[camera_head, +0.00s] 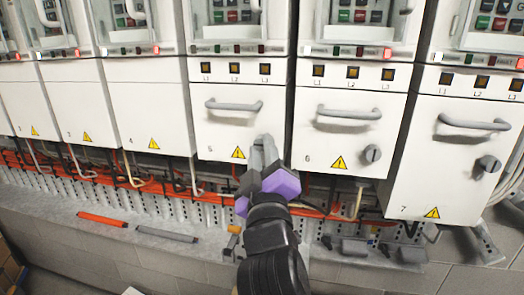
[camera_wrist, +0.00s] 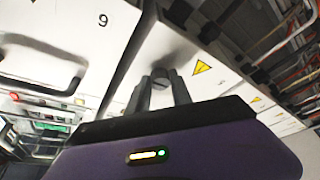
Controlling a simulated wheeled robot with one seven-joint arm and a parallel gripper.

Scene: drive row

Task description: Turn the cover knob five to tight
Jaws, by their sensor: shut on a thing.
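Cover five (camera_head: 218,132) is a white panel with a grey bar handle (camera_head: 234,106) and a yellow warning triangle (camera_head: 238,153). My gripper (camera_head: 264,148) is at its lower right corner, with the jaws closed on the cover knob. In the head view the gripper hides that knob. In the wrist view, which is upside down, the grey knob (camera_wrist: 161,73) shows between the tips of my gripper (camera_wrist: 161,82). Its slot angle cannot be made out.
Cover six (camera_head: 325,146), with its own knob (camera_head: 373,154), is to the right, then cover seven (camera_head: 440,180). Orange cables (camera_head: 100,175) run below the covers. An orange bar (camera_head: 102,219) and a grey bar (camera_head: 166,235) lie on the ledge at left.

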